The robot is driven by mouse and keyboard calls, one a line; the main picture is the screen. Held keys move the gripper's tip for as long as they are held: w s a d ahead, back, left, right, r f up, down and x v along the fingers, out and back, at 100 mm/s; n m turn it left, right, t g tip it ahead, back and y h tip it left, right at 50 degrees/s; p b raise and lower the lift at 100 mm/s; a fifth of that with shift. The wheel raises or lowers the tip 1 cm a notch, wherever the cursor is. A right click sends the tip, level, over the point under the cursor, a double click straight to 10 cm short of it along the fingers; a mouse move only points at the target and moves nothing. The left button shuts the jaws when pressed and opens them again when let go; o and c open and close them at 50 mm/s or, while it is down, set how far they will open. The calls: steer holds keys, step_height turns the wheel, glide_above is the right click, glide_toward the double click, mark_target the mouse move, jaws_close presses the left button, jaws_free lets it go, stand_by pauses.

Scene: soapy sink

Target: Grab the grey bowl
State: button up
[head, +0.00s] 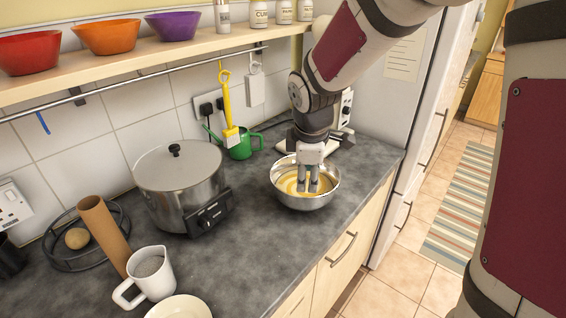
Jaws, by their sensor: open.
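A shiny grey metal bowl (305,203) stands upright on the dark countertop, near its front edge. Its inside shows a yellowish tone, and I cannot tell whether that is contents or a reflection. My gripper (307,187) points down over the bowl, with its fingertips inside the rim as seen from here. The fingers are open with a narrow gap and hold nothing that I can see. Whether they touch the bowl's wall or floor is not clear.
A large lidded metal cooker (180,180) stands left of the bowl. A green mug (240,147) is behind it. Red (29,54), orange (106,38) and purple (172,26) bowls sit on the shelf.

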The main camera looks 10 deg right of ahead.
mark_target(304, 197)
steer(key=x, duration=1.2)
steer(key=shift+s+a+f, duration=0.1)
steer(key=shift+a+f, duration=0.15)
steer(key=shift+f, duration=0.15)
steer(key=shift+w+f, duration=0.3)
steer(key=shift+f, duration=0.35)
jaws_close()
